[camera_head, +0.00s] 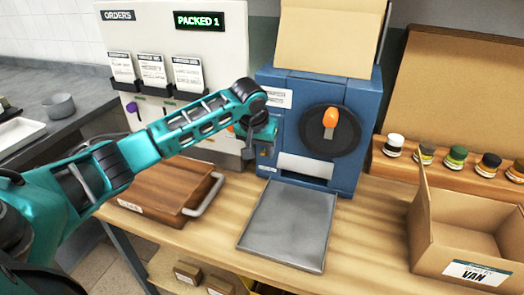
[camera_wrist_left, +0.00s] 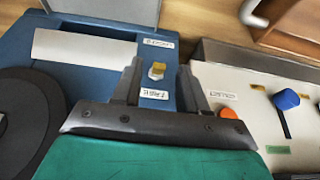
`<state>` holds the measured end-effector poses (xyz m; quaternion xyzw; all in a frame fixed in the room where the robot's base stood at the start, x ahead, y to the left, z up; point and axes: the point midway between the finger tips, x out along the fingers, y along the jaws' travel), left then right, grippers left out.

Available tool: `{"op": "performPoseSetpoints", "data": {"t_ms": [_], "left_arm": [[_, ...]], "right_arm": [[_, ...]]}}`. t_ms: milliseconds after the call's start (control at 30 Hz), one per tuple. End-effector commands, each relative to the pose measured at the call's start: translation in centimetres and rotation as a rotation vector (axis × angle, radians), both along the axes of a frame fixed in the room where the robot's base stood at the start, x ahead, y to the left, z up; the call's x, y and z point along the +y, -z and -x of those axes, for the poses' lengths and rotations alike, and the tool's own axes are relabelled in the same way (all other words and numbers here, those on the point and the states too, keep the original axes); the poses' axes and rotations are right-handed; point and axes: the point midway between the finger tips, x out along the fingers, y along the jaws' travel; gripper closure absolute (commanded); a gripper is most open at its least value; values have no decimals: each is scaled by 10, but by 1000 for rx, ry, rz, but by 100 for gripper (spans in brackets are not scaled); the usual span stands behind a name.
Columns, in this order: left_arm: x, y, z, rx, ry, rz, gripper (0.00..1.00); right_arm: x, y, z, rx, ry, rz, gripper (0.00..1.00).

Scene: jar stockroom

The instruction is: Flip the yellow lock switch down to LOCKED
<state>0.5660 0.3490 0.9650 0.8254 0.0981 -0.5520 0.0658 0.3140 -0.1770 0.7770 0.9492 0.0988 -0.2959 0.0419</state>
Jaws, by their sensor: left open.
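The yellow lock switch (camera_wrist_left: 157,69) is a small yellow cap on a silver base, on the front of the blue machine (camera_head: 298,93). In the left wrist view it sits between two small white labels, whose words I cannot read for sure. My left gripper (camera_head: 262,152) is at the left side of the machine front and covers the switch in the head view. In the left wrist view the gripper (camera_wrist_left: 158,82) is open, one finger on each side of the switch, with nothing held. Whether a finger touches the switch cannot be told. My right gripper is not in view.
The machine has a black dial with an orange handle (camera_head: 330,118) and a grey metal plate (camera_head: 287,225) before it. Left are a wooden box (camera_head: 160,193) and the white orders panel (camera_head: 205,45). Right are several small jars and an open carton (camera_head: 433,238).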

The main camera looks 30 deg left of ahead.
Motion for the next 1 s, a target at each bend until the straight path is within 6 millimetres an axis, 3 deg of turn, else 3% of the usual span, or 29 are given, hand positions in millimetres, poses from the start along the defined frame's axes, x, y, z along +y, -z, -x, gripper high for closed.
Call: {"op": "performPoseSetpoints", "data": {"t_ms": [200, 467, 900, 1000], "left_arm": [[1, 15, -6, 0, 2, 0, 57], [1, 16, -7, 0, 2, 0, 57], [1, 16, -6, 0, 1, 1, 98], [1, 16, -7, 0, 1, 1, 100]], "right_arm": [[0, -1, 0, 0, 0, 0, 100], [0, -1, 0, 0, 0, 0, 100], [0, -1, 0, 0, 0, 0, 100], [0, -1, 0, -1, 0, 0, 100]]}}
